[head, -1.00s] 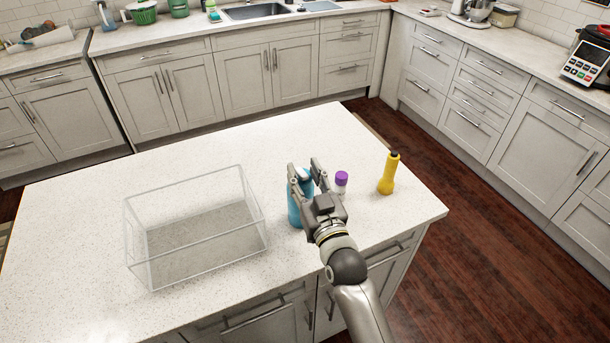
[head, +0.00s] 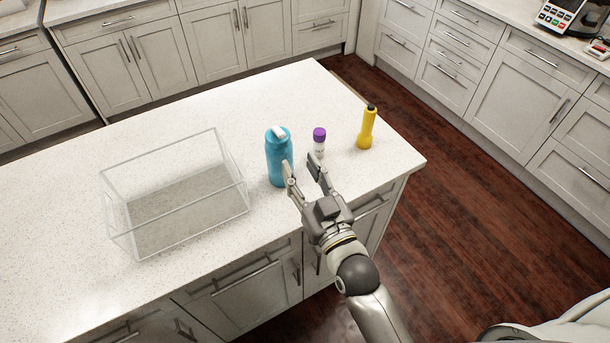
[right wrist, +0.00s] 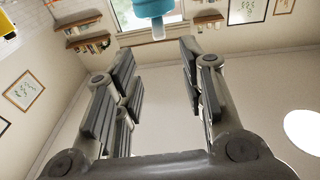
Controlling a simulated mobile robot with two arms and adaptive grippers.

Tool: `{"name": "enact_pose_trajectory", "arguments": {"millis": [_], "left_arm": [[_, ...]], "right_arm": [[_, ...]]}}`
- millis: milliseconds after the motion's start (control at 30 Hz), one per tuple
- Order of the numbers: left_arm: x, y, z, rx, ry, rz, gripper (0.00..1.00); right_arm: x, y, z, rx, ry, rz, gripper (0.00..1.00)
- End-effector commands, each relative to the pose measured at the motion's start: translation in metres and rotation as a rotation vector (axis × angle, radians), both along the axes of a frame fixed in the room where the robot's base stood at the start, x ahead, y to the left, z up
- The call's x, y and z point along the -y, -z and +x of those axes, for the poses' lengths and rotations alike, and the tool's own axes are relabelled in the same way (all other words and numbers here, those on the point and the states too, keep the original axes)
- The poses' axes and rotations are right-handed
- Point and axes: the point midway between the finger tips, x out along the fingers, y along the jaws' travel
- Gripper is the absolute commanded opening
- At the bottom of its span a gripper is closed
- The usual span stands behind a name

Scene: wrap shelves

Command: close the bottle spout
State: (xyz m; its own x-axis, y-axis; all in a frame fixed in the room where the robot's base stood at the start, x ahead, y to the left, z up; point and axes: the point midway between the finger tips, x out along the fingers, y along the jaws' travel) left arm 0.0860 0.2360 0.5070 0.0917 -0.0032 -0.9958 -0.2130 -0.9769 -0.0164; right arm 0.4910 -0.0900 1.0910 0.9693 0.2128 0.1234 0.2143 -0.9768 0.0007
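The blue bottle (head: 279,160) stands upright on the island counter, with a white spout (head: 278,132) on its lid. In the right wrist view, the blue lid (right wrist: 150,8) and the white spout (right wrist: 158,30) show at the top, beyond the fingertips. My right gripper (head: 303,172) is open and empty, close to the bottle's near right side. One finger overlaps the bottle's edge in the head view; I cannot tell whether it touches. My left gripper is not in view.
A clear open box (head: 121,222) stands left of the bottle. The island (head: 90,160) is otherwise bare, with free room behind the box.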

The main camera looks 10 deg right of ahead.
Motion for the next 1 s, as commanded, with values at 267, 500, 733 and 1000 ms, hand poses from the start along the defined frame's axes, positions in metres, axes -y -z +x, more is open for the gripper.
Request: {"name": "enact_pose_trajectory", "arguments": {"millis": [267,500,733,1000], "left_arm": [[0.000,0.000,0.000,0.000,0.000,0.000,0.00],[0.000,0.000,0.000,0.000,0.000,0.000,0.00],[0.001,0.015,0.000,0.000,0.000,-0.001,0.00],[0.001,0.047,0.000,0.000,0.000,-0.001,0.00]], "right_arm": [[0.003,0.001,-0.013,0.001,-0.001,0.000,0.38],[0.003,0.001,-0.013,0.001,-0.001,0.000,0.34],[-0.006,-0.015,0.000,-0.011,-0.027,-0.010,0.04],[-0.011,-0.060,0.011,-0.081,-0.036,-0.035,0.00]]}}
